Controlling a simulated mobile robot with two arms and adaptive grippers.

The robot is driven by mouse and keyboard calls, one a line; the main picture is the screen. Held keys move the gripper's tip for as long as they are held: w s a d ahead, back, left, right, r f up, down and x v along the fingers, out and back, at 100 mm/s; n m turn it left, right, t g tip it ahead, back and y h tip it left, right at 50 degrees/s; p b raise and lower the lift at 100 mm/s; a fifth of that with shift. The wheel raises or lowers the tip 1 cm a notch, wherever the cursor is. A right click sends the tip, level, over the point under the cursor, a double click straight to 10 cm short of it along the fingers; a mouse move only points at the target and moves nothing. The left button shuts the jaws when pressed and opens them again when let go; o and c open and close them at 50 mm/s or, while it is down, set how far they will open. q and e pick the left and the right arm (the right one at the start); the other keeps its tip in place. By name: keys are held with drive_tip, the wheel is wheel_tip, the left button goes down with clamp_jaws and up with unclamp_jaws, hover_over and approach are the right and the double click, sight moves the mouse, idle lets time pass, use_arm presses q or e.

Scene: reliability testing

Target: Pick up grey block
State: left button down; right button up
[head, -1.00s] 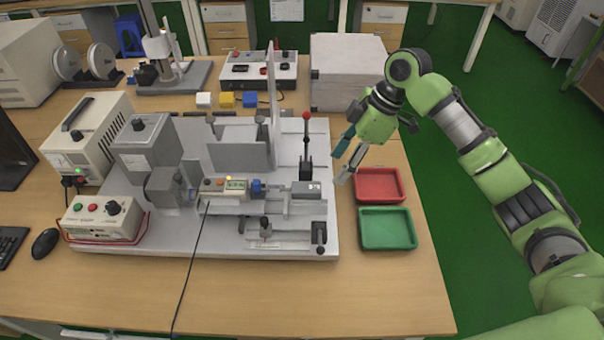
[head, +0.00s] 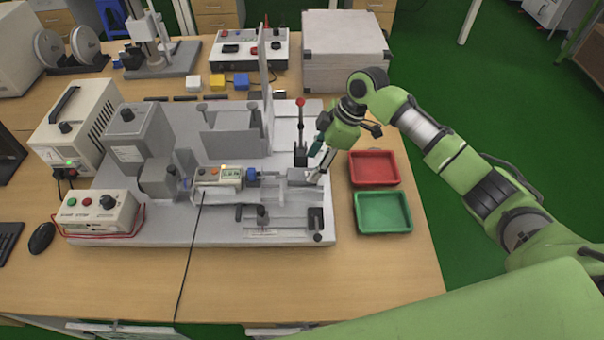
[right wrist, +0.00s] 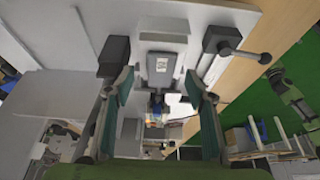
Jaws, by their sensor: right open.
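The grey block (head: 298,174) lies on the right end of the test fixture (head: 225,222), in line with a small blue part (head: 252,174). In the right wrist view the grey block (right wrist: 162,68) shows a small pale label and sits ahead, between the lines of the two fingers. My right gripper (head: 317,168) is open, close to the block's right end, and its fingers partly hide that end. In the right wrist view the gripper's teal fingers (right wrist: 158,82) are spread on either side, with nothing held. My left gripper is out of view.
A red-knobbed lever (head: 300,130) stands just behind the block. A red tray (head: 374,168) and a green tray (head: 383,212) sit to the right, both empty. White, yellow and blue cubes (head: 217,82) lie behind the fixture. The front of the table is clear.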

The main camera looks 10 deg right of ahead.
sight(306, 173)
drive_tip(key=shift+p+x, duration=0.4)
drive_tip(key=shift+x, duration=1.5)
drive_tip(key=shift+s+a+r, duration=0.1)
drive_tip(key=c, duration=1.2)
drive_tip(key=shift+c, duration=0.2)
drive_tip(key=shift+r, duration=0.15)
